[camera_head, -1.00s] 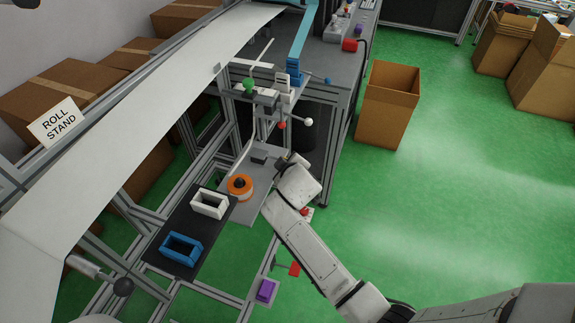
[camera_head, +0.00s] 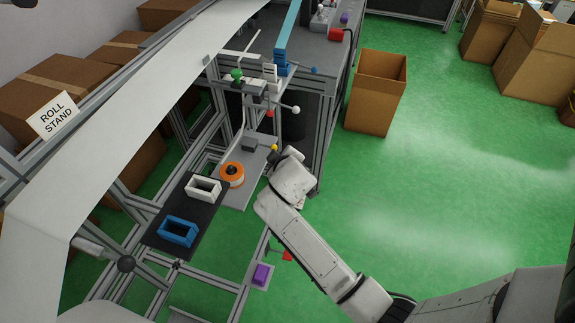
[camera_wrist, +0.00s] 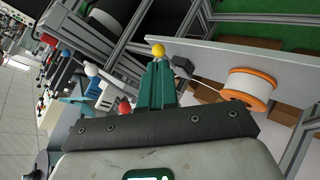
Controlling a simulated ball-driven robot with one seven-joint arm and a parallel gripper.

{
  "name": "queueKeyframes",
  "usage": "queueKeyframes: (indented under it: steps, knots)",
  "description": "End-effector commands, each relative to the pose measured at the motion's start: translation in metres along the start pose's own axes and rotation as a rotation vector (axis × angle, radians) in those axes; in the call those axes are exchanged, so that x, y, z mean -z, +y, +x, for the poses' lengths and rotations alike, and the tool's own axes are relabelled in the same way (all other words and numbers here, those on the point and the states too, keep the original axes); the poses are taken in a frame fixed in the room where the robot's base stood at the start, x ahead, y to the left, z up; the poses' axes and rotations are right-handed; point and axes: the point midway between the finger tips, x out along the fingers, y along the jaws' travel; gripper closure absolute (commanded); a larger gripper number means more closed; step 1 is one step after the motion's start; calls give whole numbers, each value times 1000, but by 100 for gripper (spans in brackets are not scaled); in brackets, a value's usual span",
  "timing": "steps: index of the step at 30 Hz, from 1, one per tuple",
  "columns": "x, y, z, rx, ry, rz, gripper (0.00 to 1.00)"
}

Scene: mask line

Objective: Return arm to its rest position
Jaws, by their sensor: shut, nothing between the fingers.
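My gripper (camera_wrist: 158,82) shows in the wrist view with its green fingers together and nothing between them. In the head view my white arm reaches up from the lower right, and its wrist hides the fingers. The gripper end is just right of the grey shelf (camera_head: 236,197), which bears an orange-rimmed spool (camera_head: 231,175). The spool also shows right of the fingers in the wrist view (camera_wrist: 249,90). A yellow ball (camera_wrist: 158,50) appears just beyond the fingertips; I cannot tell whether they touch it.
A black board (camera_head: 160,243) holds a white frame (camera_head: 203,188) and a blue frame (camera_head: 178,232). A purple block (camera_head: 261,274) is near the lower rail. An open cardboard box (camera_head: 375,105) stands on the green floor, which is clear to the right of my arm.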

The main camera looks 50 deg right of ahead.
Motion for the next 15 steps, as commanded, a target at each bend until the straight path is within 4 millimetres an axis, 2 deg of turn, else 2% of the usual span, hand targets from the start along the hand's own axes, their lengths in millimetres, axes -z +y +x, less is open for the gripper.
queueKeyframes:
  steps: [9, 15]
  knots:
    - [-6, 0, -51, -1, 1, -2, 100]
    - [-8, 0, -65, -1, -1, -1, 100]
